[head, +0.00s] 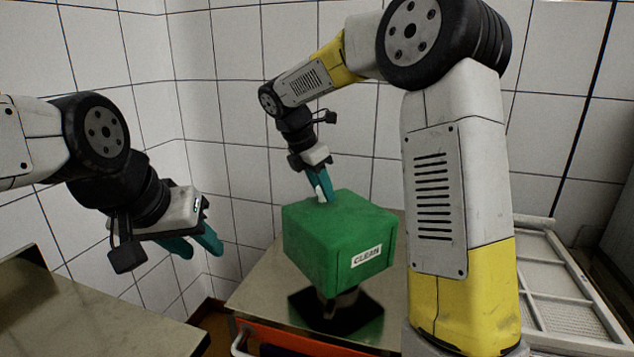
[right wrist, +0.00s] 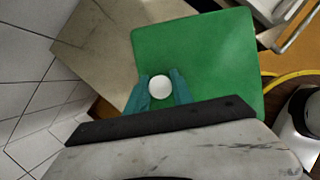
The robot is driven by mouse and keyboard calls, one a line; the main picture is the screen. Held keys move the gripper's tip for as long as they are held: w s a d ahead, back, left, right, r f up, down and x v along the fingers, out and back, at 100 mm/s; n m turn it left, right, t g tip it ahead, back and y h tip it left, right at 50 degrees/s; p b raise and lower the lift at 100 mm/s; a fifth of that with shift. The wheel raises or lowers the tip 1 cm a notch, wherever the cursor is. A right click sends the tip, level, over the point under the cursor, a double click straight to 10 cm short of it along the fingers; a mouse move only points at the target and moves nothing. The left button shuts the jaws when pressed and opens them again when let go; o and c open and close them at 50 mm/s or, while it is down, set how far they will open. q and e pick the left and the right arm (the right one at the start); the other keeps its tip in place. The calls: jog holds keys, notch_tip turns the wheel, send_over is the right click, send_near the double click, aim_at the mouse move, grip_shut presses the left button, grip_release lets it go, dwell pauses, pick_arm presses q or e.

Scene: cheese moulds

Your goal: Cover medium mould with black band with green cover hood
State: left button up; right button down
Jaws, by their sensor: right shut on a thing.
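The green cover hood (head: 335,245) is a box with a "CLEAN" label on its front and a white knob on top. My right gripper (head: 325,198) is shut on that knob from above. In the right wrist view, the white knob (right wrist: 160,89) sits between the teal fingers, over the hood's green top (right wrist: 205,60). A dark, roundish thing (head: 338,306) shows under the hood's lower edge, mostly hidden; I cannot tell whether it is the medium mould with black band. My left gripper (head: 195,245) is empty, its teal fingers apart, left of the hood.
The hood is over a metal tabletop (head: 250,290) with an orange front (head: 300,338) below it. Another worktop (head: 80,320) is at the lower left. A white framed rack (head: 565,315) stands at the right. Tiled walls close off the back.

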jog(key=shift+f, duration=3.8)
jog(key=c, duration=1)
grip_release()
jog(key=shift+c, duration=0.2)
